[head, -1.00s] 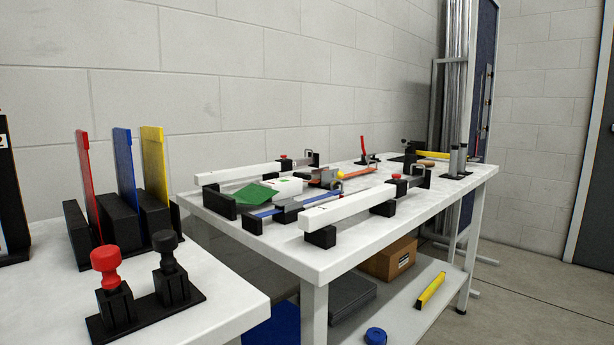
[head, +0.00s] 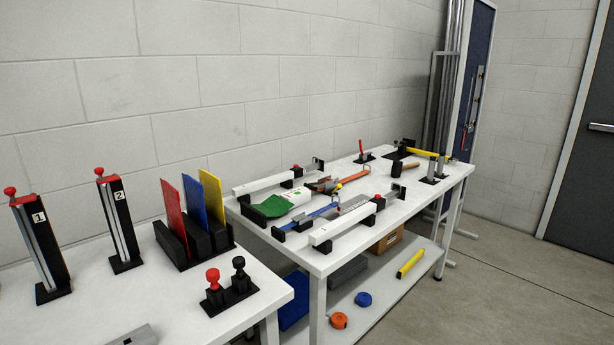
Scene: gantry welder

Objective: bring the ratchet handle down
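Neither of my grippers is in view. A small upright red lever (head: 361,146) stands on a black base towards the back.
The white bars (head: 345,221) rest on black blocks. A hammer (head: 404,166) lies right of them. The near table holds coloured plates (head: 188,203) in a black rack, red and black knobs (head: 213,278), and two numbered posts (head: 119,220). Floor is clear at the right.

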